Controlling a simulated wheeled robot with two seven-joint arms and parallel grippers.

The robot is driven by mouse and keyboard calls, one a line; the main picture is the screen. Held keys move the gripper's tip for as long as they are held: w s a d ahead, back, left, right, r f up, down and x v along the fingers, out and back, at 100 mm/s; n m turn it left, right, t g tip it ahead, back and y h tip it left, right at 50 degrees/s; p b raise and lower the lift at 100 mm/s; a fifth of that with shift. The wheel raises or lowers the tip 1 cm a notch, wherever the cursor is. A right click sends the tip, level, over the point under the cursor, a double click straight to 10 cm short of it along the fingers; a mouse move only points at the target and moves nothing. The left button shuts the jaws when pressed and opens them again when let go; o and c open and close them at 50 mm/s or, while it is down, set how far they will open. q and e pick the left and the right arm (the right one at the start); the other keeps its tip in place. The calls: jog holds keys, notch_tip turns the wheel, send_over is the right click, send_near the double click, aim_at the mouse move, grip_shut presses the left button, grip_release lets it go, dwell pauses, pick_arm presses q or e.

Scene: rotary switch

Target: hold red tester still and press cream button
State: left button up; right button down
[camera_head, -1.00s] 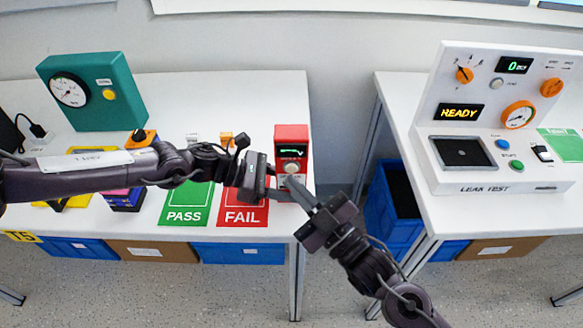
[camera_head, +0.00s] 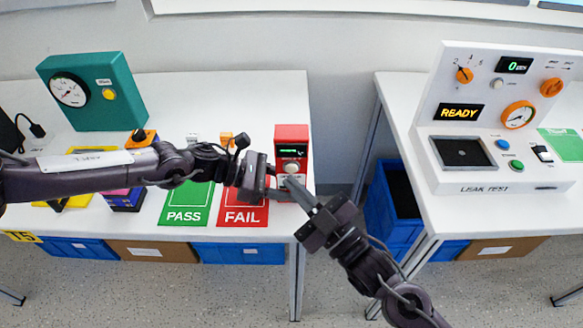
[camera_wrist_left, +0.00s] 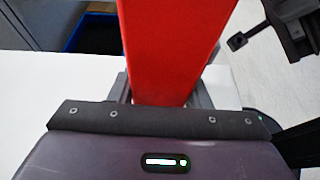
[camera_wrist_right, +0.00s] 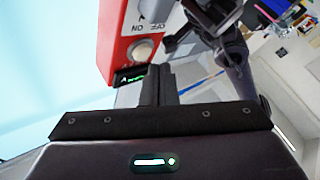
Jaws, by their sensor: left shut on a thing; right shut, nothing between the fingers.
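The red tester (camera_head: 291,133) stands upright near the right edge of the left table, with a small dark display with green marks (camera_head: 292,152). Its round cream button (camera_head: 291,167) is below the display and also shows in the right wrist view (camera_wrist_right: 141,49). My left gripper (camera_head: 277,182) is shut on the lower part of the tester; the left wrist view shows its fingers on both sides of the red body (camera_wrist_left: 172,50). My right gripper (camera_head: 289,182) is shut and empty, its tips just below the button in the head view. I cannot tell whether they touch it.
A green PASS mat (camera_head: 187,205) and a red FAIL mat (camera_head: 243,214) lie left of the tester. A teal gauge box (camera_head: 92,92) stands farther left. A white leak tester (camera_head: 490,190) stands on the right table, across a gap holding a blue bin (camera_head: 395,205).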

jog(key=shift+w, duration=0.2)
dwell(0.5)
jog(key=shift+w, duration=0.25)
jog(key=shift+w, duration=0.4)
dwell(0.6)
jog(key=shift+s, duration=0.85)
jog(key=s, duration=0.5)
dwell(0.4)
dwell(0.5)
